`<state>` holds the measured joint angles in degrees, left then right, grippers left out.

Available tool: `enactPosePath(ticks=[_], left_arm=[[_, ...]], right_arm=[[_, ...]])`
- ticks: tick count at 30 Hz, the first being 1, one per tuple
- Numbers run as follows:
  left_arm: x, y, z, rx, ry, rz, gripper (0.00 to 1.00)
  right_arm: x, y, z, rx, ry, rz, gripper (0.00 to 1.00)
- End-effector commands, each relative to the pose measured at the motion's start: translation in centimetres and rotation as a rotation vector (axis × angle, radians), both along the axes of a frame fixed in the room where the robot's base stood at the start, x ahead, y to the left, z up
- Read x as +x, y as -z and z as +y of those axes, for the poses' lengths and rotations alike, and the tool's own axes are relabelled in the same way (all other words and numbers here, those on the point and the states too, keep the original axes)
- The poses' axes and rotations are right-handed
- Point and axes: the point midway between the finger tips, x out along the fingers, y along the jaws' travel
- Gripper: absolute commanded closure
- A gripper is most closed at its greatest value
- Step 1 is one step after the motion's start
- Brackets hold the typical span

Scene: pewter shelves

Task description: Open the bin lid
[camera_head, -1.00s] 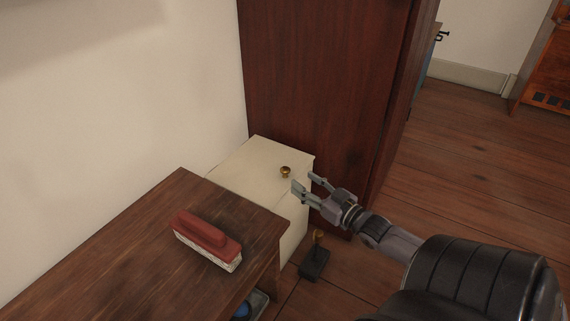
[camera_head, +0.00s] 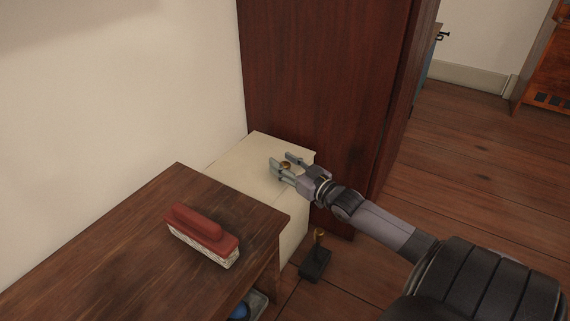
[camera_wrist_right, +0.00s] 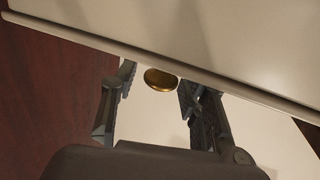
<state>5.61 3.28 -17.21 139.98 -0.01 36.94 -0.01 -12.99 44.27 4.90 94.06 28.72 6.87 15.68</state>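The cream bin (camera_head: 291,243) stands between the wooden bench and the dark red cabinet. In the right wrist view the knob (camera_wrist_right: 160,79) shows between the open fingertips, with a gap on both sides. My left gripper is not in view.
A red-backed brush (camera_head: 203,234) lies on the dark wooden bench (camera_head: 110,260) to the left. The tall cabinet (camera_head: 320,80) rises behind the bin. A black object with a brass top (camera_head: 315,262) stands on the floor beside the bin. The floor at right is clear.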

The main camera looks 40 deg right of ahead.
Motion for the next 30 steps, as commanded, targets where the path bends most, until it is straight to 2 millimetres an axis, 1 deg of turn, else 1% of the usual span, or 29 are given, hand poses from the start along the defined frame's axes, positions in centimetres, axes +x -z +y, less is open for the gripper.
enactPosePath(ticks=[2,17,30], left_arm=[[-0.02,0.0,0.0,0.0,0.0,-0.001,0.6],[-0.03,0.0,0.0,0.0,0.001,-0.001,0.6],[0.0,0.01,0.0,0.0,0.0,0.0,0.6]], right_arm=[[-0.01,0.0,0.01,0.0,0.0,0.0,0.66],[-0.02,0.01,0.04,0.0,-0.001,-0.001,1.0],[-0.03,0.02,0.07,0.0,-0.001,0.0,1.0]])
